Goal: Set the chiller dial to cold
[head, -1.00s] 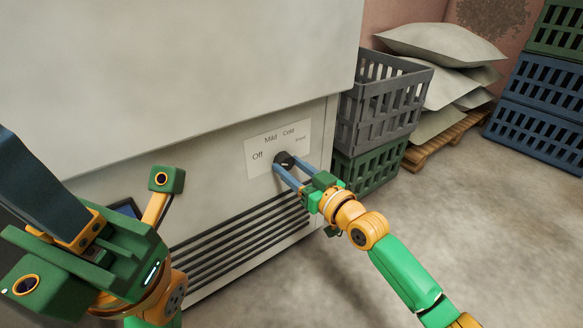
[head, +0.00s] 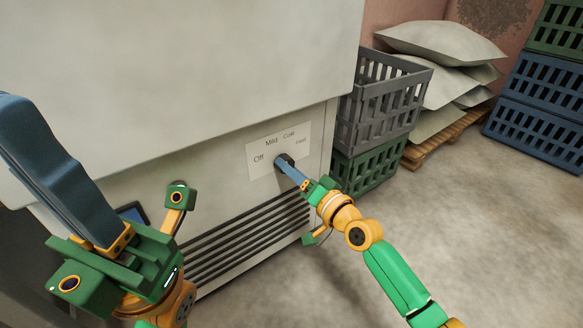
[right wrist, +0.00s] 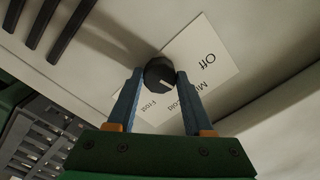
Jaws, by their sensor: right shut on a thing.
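The chiller dial (head: 286,159) is a small round black knob on a white label plate (head: 262,166) on the chiller's front. The plate reads Off, Mild, Cold and Frost. My right gripper (head: 283,160) is shut on the dial, one finger mostly hiding the other in the head view. In the right wrist view the dial (right wrist: 159,74) sits between both fingertips. Its white mark faces the lower right there, on the Mild and Cold side; the exact setting is hard to read. My left gripper (head: 45,165) is raised at the left, its finger gap hidden.
The chiller (head: 190,80) fills the left and middle, with dark vent slats (head: 245,245) below the dial. A grey crate (head: 385,105) on a green crate (head: 368,168) stands just right of it. Sacks (head: 440,50) lie on a pallet behind. Floor at right is clear.

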